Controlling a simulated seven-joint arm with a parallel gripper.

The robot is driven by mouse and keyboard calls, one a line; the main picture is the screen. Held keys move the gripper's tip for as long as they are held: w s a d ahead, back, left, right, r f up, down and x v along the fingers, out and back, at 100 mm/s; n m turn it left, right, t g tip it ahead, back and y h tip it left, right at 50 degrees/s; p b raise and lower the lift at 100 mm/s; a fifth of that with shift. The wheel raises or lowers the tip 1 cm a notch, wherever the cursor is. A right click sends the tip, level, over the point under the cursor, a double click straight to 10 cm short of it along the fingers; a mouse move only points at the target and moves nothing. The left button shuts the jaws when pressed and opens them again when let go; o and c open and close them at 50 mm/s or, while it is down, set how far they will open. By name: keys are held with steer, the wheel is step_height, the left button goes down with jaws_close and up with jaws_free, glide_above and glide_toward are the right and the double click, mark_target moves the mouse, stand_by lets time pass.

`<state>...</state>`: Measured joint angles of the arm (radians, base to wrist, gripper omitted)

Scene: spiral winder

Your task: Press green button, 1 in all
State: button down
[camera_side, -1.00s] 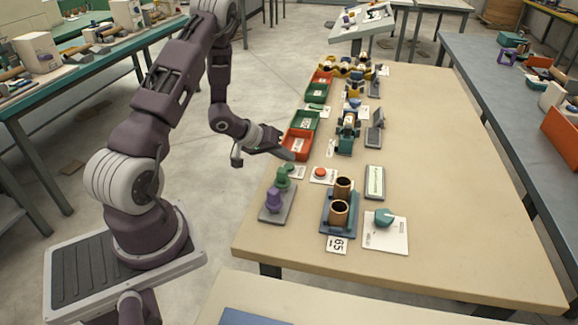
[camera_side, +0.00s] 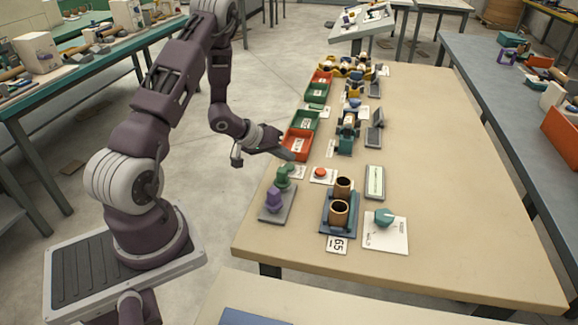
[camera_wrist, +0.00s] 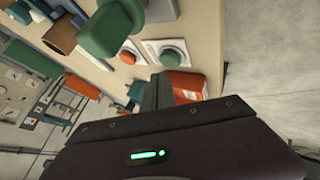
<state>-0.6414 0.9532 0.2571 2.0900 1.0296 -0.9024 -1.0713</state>
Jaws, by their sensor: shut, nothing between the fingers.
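The green button (camera_wrist: 171,58) is a round green cap on a pale plate in the wrist view, beside the red button (camera_wrist: 128,57). In the side view the green button is mostly hidden behind a green post, with only its pale plate (camera_side: 298,172) showing. The red button (camera_side: 320,172) is plain there. My gripper (camera_side: 289,156) is shut and empty, above the red bin's near edge and a little beyond the green button. In the wrist view my shut fingers (camera_wrist: 160,86) point toward the green button, and I see no contact.
A grey board (camera_side: 277,214) with a green post (camera_side: 284,177) and purple knob (camera_side: 273,199) stands near the green button. Copper cups (camera_side: 339,213), a display (camera_side: 375,182) and a teal knob (camera_side: 383,216) stand right. Red bin (camera_side: 297,146) lies under my gripper. The table's right side is clear.

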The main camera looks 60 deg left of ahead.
stand_by(0.8)
steer(key=shift+f, duration=0.4)
steer(key=shift+f, duration=0.45)
stand_by(0.4)
steer(key=shift+r, duration=0.85)
steer(key=shift+r, duration=0.1)
steer(key=shift+r, duration=2.45)
